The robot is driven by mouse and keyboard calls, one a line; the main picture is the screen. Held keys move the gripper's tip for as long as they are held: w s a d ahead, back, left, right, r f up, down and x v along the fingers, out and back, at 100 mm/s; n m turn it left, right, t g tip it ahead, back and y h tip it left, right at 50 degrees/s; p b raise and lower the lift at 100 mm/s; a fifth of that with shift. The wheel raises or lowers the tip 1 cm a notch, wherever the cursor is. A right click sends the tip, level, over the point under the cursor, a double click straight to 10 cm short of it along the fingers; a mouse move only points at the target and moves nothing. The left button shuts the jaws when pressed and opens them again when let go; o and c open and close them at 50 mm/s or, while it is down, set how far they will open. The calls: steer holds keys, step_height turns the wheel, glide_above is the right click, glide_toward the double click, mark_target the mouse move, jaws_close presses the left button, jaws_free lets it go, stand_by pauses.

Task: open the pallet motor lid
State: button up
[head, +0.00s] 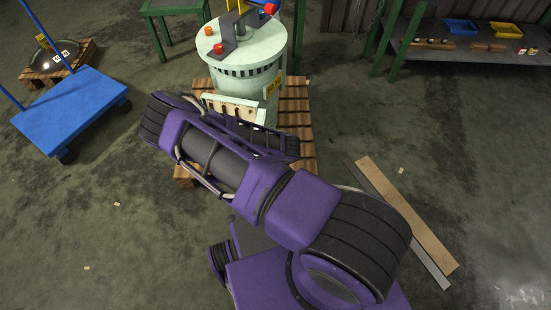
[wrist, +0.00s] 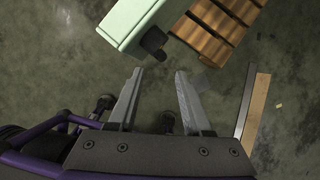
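The pale green motor (head: 240,82) stands upright on a wooden pallet (head: 296,100), beyond my purple arm in the head view. On its front is a box with a cream face (head: 230,107), partly hidden by my arm; I cannot tell whether this is the lid. In the wrist view a pale green part (wrist: 132,20) with a dark knob-like piece (wrist: 153,40) is at the top, beside the pallet slats (wrist: 212,28). My gripper (wrist: 157,74) is open and empty, its fingertips apart from and below the dark piece. The head view does not show the fingers.
A blue cart (head: 72,110) stands on the left, near a small pallet (head: 40,75) with a dark dome. A green-legged table (head: 470,52) with trays is at the back right. Open floor lies at left.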

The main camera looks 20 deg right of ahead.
steer(key=v, duration=0.5)
steer(key=shift+s+r+p, duration=0.1)
steer(key=shift+r+p, duration=0.05)
steer(key=shift+p, duration=0.15)
